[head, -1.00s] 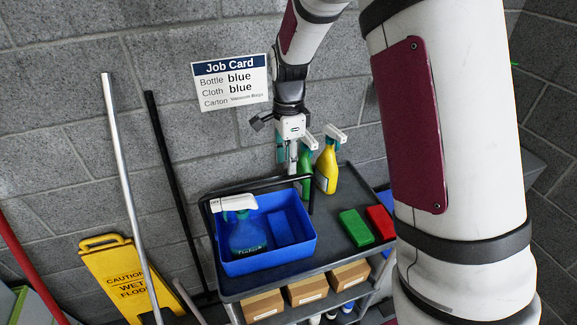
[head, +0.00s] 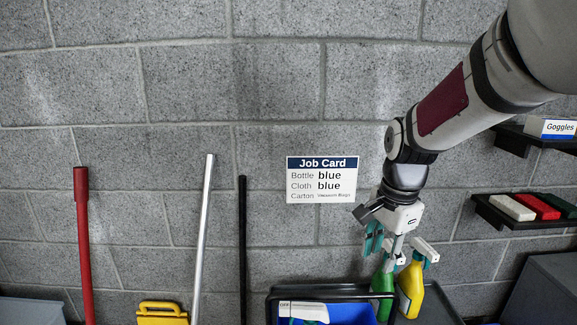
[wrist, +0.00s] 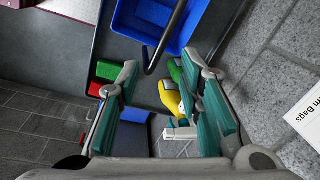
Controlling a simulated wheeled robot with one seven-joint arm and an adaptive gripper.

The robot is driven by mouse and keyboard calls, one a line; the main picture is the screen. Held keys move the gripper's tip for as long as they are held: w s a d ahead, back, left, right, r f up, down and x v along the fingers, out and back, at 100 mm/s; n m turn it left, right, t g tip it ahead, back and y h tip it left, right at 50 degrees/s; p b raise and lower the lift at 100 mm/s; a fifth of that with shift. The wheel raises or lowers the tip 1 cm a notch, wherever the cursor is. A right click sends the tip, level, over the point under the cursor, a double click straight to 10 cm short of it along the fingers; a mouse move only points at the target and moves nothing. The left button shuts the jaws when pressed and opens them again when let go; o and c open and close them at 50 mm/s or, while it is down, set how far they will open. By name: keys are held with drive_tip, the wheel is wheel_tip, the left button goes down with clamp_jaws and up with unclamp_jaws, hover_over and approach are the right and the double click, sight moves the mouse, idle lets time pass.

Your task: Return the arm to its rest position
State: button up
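My gripper (head: 384,246) hangs fingers-down in the head view, in front of the wall, right of and below the job card (head: 322,180). In the wrist view its two teal-padded fingers (wrist: 165,92) are wide apart with nothing held between them. A green spray bottle (head: 382,288) and a yellow spray bottle (head: 411,286) stand beyond the fingers, and they also show between the fingers in the wrist view. The blue caddy (head: 353,314) is at the bottom edge of the head view, with the white spray head (head: 303,311) of a bottle inside.
A red pole (head: 84,245), silver pole (head: 203,240) and black pole (head: 242,250) lean at the left beside a yellow sign (head: 162,313). Wall shelves at the right hold cloths (head: 535,206) and a Goggles box (head: 552,127). Open wall lies above the card.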

drive_tip(key=s+r+n+t+b, duration=0.4)
drive_tip(key=s+n+b, duration=0.1)
drive_tip(key=s+n, duration=0.8)
drive_tip(key=shift+s, duration=0.7)
